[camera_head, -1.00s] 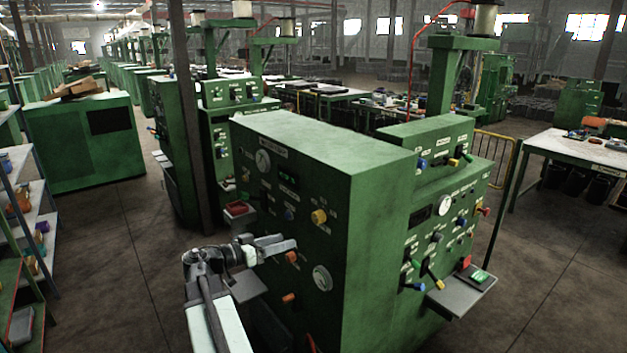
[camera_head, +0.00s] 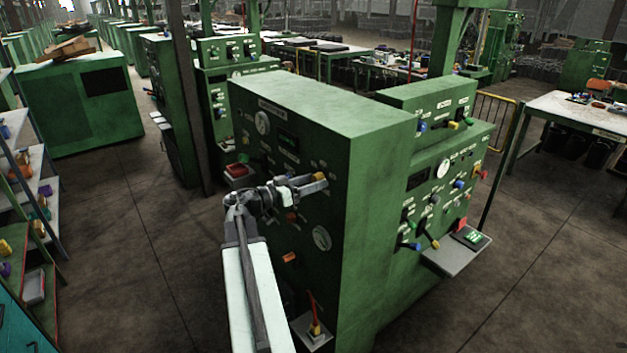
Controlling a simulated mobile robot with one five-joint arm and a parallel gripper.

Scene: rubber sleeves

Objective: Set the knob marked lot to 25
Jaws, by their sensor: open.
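The green machine (camera_head: 375,180) stands in the middle, with a control panel on its left face. Its labels are too small to read, so I cannot tell which knob is marked lot. A yellow knob (camera_head: 321,177) sits high on that panel. My gripper (camera_head: 314,182) is open, its tip in front of this knob and partly hiding it. I cannot tell whether the fingers are around it or touching it. Orange knobs show lower down, one below my gripper (camera_head: 291,217) and one further down (camera_head: 290,257).
The panel also holds a gauge (camera_head: 262,123), a dark display (camera_head: 288,141), a white dial (camera_head: 321,238) and a red lever (camera_head: 314,312) above a small shelf. Shelving (camera_head: 30,200) stands at the left. The floor between shelving and machine is clear.

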